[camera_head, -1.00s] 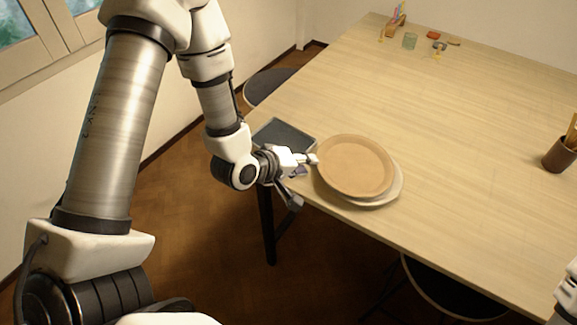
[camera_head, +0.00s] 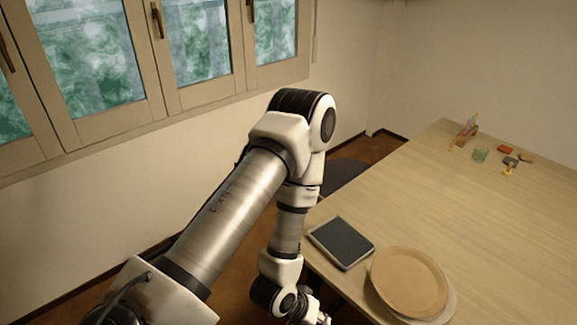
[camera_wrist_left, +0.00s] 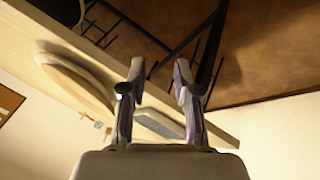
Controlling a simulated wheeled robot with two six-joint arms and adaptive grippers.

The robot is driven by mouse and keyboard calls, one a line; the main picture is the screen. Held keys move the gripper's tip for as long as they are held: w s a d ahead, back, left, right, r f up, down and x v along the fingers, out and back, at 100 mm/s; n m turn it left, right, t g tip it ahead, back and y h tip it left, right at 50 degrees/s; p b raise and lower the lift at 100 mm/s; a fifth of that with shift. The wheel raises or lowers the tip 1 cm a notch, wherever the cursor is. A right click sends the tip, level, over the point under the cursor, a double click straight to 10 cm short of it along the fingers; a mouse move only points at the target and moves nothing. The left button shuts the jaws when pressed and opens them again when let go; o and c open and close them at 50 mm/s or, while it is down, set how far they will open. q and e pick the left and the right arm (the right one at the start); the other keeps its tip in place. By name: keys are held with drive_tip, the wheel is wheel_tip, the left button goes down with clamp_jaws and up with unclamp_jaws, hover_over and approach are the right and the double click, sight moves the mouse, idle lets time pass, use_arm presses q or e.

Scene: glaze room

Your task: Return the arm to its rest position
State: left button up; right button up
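My left arm (camera_head: 235,215) comes in from the lower left of the head view, bends at a raised elbow and drops down beside the table. My left gripper (camera_head: 317,317) is at the bottom edge of the head view, partly cut off, beside the table's near left edge and apart from the plates. In the left wrist view the left gripper (camera_wrist_left: 157,75) has its two fingers spread with nothing held between them. My right gripper is in neither view.
A tan plate (camera_head: 408,282) lies on a paler plate (camera_head: 446,312) near the edge of the wooden table (camera_head: 450,200). A dark tray (camera_head: 341,243) lies at the table's left corner. Windows line the left wall.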

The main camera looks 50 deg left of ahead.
use_arm(q)
drive_tip(key=s+f+m+g+y, duration=0.2)
drive_tip(key=s+f+m+g, duration=0.4)
drive_tip(key=s, duration=0.5)
wheel_tip(320, 180, down, 13)
drive_tip(key=b, duration=1.2)
drive_tip(key=shift+n+t, duration=0.4)
drive_tip(key=shift+s+r, duration=0.1)
drive_tip(key=shift+s, duration=0.05)
